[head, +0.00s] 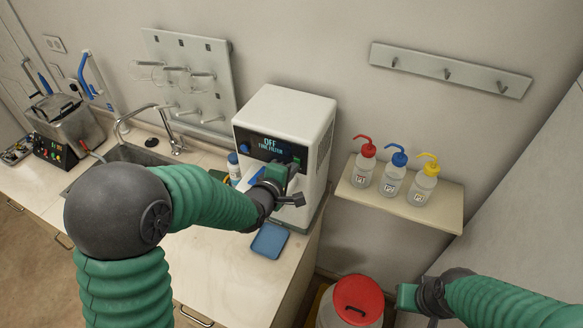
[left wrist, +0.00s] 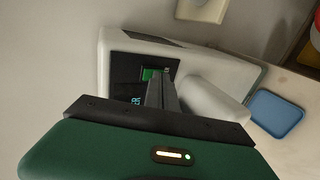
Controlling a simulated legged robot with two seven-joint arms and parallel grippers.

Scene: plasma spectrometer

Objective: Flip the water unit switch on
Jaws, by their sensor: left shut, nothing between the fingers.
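The water unit (head: 290,112) is a white box on the counter with a dark front panel. Its display (head: 272,144) reads OFF. A small green switch (head: 297,162) sits right of the display and also shows in the left wrist view (left wrist: 150,74). My left gripper (head: 290,194) is at the front of the unit, just below the switch. In the left wrist view its shut fingers (left wrist: 161,92) point at the switch and overlap its lower edge; I cannot tell if they touch it. My right gripper (head: 420,298) is at lower right, away from the unit; its fingers are unclear.
A blue tray (head: 270,240) lies on the counter below the unit. A sink (head: 125,155) with a tap is to the left. Red, blue and yellow-capped bottles (head: 392,182) stand on a shelf to the right. A red-lidded container (head: 352,302) stands below.

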